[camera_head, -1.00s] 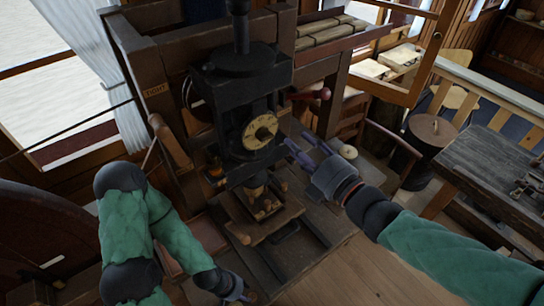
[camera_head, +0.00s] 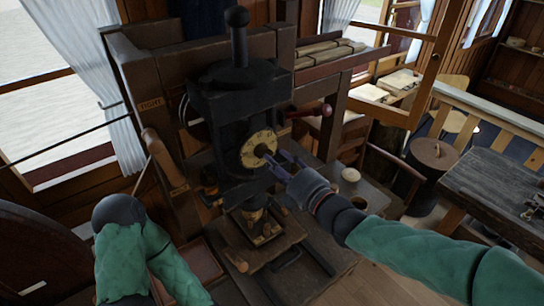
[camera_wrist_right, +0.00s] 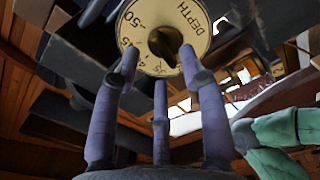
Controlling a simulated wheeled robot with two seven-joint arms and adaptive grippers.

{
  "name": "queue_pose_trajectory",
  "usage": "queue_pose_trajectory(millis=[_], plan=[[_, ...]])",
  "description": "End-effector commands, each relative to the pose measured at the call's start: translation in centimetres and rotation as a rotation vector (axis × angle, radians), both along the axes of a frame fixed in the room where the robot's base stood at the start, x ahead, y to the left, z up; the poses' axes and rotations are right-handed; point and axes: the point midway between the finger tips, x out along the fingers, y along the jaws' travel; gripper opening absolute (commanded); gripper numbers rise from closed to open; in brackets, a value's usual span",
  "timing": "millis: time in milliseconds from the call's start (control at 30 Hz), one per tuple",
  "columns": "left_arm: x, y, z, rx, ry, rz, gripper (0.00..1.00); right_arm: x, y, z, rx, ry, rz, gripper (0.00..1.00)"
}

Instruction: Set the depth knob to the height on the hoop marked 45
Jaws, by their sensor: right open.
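The depth dial (camera_head: 258,147) is a round yellow plate on the front of a black machine. In the right wrist view the dial face (camera_wrist_right: 188,13) reads DEPTH and 50; other numbers are small or partly hidden. The dark depth knob (camera_wrist_right: 165,41) sits at its middle; it also shows in the head view (camera_head: 262,151). My right gripper (camera_head: 275,163) is open just in front of the dial, at its lower right. In the wrist view its purple fingers (camera_wrist_right: 160,72) spread below and beside the knob. Contact cannot be told. No hoop marked 45 can be made out. My left gripper is out of view.
The black machine (camera_head: 240,95) stands in a wooden frame. A red-knobbed lever (camera_head: 318,111) projects right above my right gripper. A small wooden tray (camera_head: 268,244) lies below the dial. A dark bench (camera_head: 500,185) stands at the far right.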

Motion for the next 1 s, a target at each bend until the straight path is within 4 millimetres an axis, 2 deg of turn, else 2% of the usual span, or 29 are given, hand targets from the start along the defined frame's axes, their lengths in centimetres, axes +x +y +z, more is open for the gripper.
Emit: queue_pose_trajectory(millis=[233, 600, 633, 767, 800, 1000], plan=[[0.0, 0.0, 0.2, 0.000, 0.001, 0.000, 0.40, 2.0, 1.5, 0.0, 0.000, 0.000, 0.001, 0.42], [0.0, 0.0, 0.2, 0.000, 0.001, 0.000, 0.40, 2.3, 1.7, 0.0, 0.000, 0.000, 0.000, 0.42], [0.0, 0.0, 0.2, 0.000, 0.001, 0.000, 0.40, 2.3, 1.7, 0.0, 0.000, 0.000, 0.000, 0.40], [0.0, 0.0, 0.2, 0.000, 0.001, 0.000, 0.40, 2.3, 1.7, 0.0, 0.000, 0.000, 0.000, 0.03], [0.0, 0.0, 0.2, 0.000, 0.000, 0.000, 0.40, 2.3, 1.7, 0.0, 0.000, 0.000, 0.000, 0.00], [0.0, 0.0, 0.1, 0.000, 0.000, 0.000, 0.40, 2.3, 1.7, 0.0, 0.002, 0.002, 0.000, 0.00]])
